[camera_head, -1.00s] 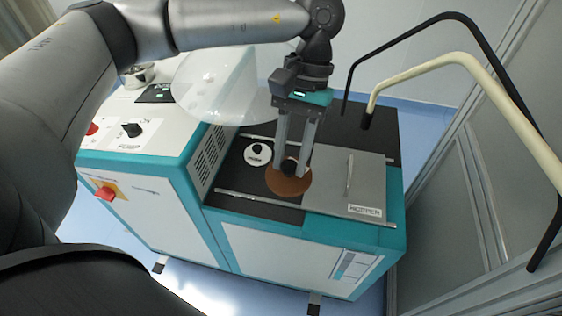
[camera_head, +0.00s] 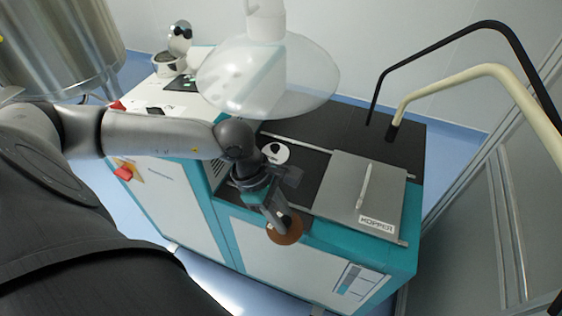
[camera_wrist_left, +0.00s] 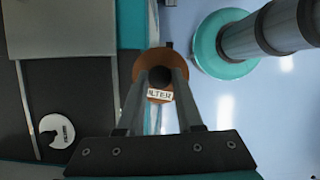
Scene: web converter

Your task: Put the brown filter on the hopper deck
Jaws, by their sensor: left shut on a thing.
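The brown filter (camera_head: 288,237) is a round brown disc with a black knob and a "FILTER" label. My left gripper (camera_head: 286,222) is shut on its knob and holds it at the front edge of the machine. The filter also shows between the fingers in the left wrist view (camera_wrist_left: 144,62), partly over the teal edge and beyond it. The dark deck (camera_head: 312,165) lies behind it, with a grey lid (camera_head: 345,195) marked "HOPPER" to the right. My right gripper is not in view.
A white disc (camera_head: 280,158) with a dark knob lies on the dark deck. A clear dome (camera_head: 265,80) hangs above the back left. Black (camera_head: 480,27) and cream (camera_head: 470,72) curved bars rise at the right.

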